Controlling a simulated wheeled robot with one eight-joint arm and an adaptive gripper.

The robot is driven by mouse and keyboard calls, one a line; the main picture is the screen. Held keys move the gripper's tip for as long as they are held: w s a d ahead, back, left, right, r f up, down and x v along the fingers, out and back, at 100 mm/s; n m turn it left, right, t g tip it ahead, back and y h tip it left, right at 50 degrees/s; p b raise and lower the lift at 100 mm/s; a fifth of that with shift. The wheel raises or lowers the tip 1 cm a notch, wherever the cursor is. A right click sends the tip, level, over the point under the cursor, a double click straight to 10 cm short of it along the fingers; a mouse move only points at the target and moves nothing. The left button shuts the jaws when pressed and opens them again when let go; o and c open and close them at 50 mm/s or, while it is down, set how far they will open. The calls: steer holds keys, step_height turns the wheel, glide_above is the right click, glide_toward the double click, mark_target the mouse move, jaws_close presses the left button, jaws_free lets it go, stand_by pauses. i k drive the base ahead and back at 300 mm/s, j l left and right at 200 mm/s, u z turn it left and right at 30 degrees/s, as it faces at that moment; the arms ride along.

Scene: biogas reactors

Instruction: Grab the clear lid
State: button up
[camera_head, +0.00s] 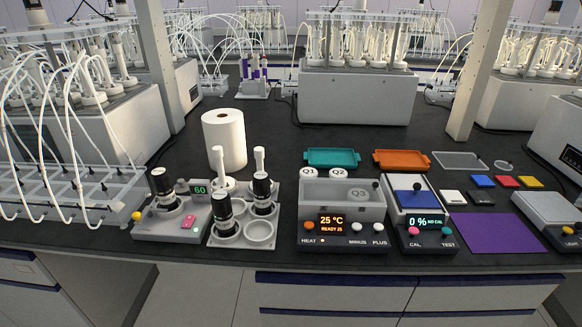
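A small clear round piece (504,166), which looks like a lid, lies flat on the dark bench at the right. It is just right of a clear rectangular tray (436,160) and behind the coloured blocks. It is small, so its rim and any knob cannot be made out. My gripper is not in view.
A teal tray (332,157) and an orange tray (402,160) lie left of the clear tray. A blue-topped meter (411,198), a purple mat (490,232) and small red, blue and yellow blocks (506,181) are nearby. A metal post (476,75) rises behind.

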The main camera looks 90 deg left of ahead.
mark_target(312, 190)
steer(key=k+u, duration=0.1)
steer(key=u, duration=0.3)
steer(key=j+u, duration=0.1)
steer(key=u, duration=0.35)
steer(key=k+j+u, duration=0.1)
steer(key=u, duration=0.3)
